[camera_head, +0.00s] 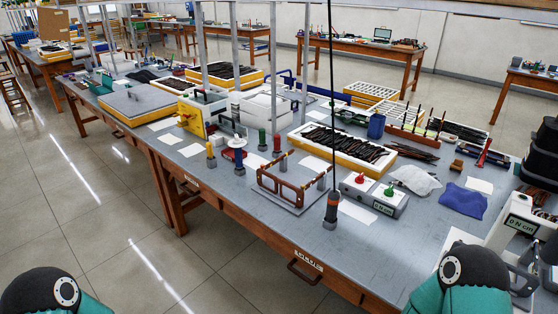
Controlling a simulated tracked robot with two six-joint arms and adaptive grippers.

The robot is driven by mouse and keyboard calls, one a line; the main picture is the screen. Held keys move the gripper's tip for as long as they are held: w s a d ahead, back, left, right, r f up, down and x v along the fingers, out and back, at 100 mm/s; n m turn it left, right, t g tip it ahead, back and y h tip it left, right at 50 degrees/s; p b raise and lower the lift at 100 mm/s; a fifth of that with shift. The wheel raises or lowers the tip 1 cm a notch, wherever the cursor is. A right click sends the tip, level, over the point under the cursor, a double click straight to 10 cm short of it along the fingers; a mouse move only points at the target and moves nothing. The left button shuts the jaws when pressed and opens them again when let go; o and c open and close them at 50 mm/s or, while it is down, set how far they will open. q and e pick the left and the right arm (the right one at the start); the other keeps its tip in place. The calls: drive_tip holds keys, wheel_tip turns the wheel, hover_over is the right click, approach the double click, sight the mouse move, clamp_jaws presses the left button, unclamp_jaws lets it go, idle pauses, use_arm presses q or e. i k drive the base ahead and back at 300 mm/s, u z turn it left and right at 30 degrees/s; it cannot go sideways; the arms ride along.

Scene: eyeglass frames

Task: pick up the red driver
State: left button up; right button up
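The red driver (277,143) stands upright in a small grey base on the workbench (225,192), left of centre. A green driver (262,138) stands just left of it, with a blue driver (238,158) and a yellow driver (210,151) further left. Only parts of my two teal arms show along the bottom edge, at the left and right. Neither gripper can be made out, and both arms' visible parts are well apart from the drivers.
A brown eyeglass frame (292,190) stands in front of the drivers. A dark driver (332,210) hangs on a black cable to its right. Behind is a yellow-edged tray (342,150) of dark frames.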

sight(277, 137)
drive_tip(key=u, duration=0.9)
drive_tip(key=i, duration=1.85)
drive_tip(key=z, duration=0.75)
